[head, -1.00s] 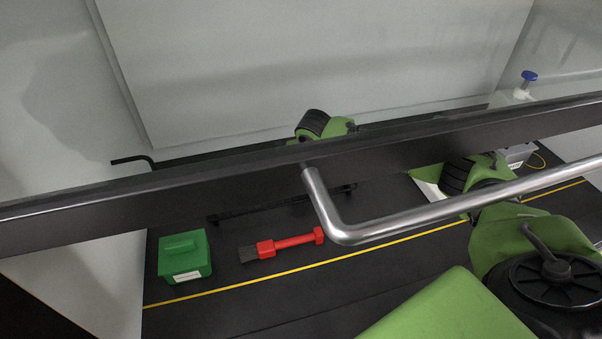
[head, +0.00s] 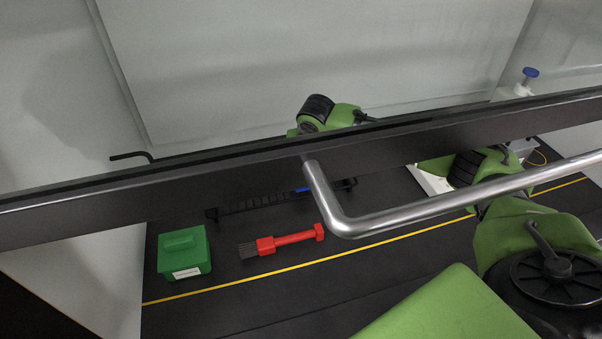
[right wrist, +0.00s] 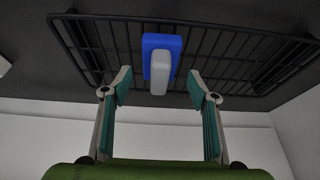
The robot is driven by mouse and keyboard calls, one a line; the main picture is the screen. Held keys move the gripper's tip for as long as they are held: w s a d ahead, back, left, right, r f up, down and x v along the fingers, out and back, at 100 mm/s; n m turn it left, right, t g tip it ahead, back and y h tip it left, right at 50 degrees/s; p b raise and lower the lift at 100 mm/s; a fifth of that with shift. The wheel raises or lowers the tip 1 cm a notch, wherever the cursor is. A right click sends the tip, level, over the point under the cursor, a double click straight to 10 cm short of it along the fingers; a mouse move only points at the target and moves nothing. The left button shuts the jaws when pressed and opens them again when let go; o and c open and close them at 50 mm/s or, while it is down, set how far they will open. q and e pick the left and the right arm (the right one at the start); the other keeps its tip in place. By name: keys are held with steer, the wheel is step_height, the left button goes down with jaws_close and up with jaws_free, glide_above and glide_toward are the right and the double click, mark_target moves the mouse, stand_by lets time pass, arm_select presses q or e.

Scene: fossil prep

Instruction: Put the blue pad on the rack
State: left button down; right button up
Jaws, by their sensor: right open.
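The blue pad (right wrist: 163,43) has a pale grey grip block (right wrist: 159,74) and lies against the bars of the black wire rack (right wrist: 98,42) in the right wrist view. My right gripper (right wrist: 160,76) is open, its fingers apart on either side of the grip block and not touching it. In the head view, only a small blue edge of the pad (head: 302,189) shows below the dark bar, at the rack (head: 250,204). The dark bar hides my right gripper and most of the rack there. My left gripper is not in view.
A dark sash bar (head: 220,178) with a metal handle (head: 345,222) crosses the head view. A green lidded box (head: 184,252) and a red brush (head: 285,241) sit in front of the rack. A blue-capped bottle (head: 528,80) stands at the back right.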

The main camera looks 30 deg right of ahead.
steer(key=b+v, duration=0.1)
steer(key=v, duration=0.7)
steer(key=shift+s+r, duration=0.15)
steer(key=shift+r, duration=0.2)
